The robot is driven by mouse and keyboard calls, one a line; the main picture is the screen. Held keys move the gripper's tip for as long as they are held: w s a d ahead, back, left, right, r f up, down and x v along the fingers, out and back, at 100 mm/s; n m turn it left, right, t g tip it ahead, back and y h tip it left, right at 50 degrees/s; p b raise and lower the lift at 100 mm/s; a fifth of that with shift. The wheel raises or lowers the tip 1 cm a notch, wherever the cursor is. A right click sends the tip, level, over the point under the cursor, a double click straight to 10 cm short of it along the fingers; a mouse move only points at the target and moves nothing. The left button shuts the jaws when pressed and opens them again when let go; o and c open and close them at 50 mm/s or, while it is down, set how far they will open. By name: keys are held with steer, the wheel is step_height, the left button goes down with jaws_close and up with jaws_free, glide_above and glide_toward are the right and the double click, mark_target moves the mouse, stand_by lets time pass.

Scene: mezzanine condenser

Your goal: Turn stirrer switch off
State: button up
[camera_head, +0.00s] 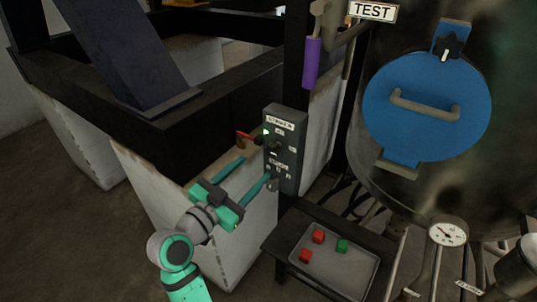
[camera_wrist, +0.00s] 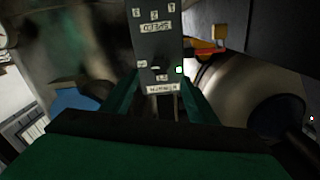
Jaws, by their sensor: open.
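The stirrer control box (camera_head: 285,165) is a dark grey panel on a black post, with a label at its top and a lit green lamp (camera_head: 266,132). A small dark switch (camera_head: 273,144) shows below the label; its exact position is hard to read. In the wrist view the box (camera_wrist: 155,45) appears upside down, with a "SPEED" label, number marks and the green lamp (camera_wrist: 179,70). My gripper (camera_head: 254,170) is open and empty, its two teal fingers pointing at the box from the front left. Whether a fingertip touches the box cannot be told.
A tray (camera_head: 322,262) with red and green cubes sits on a low dark stand below the box. A tank with a blue round hatch (camera_head: 427,108) and a gauge (camera_head: 449,233) stands at right. A purple-handled lever (camera_head: 312,62) hangs above. A pale wall block (camera_head: 190,215) is behind my gripper.

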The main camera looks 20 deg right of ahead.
mark_target(270, 153)
steer(key=x, duration=0.9)
steer(key=c, duration=1.1)
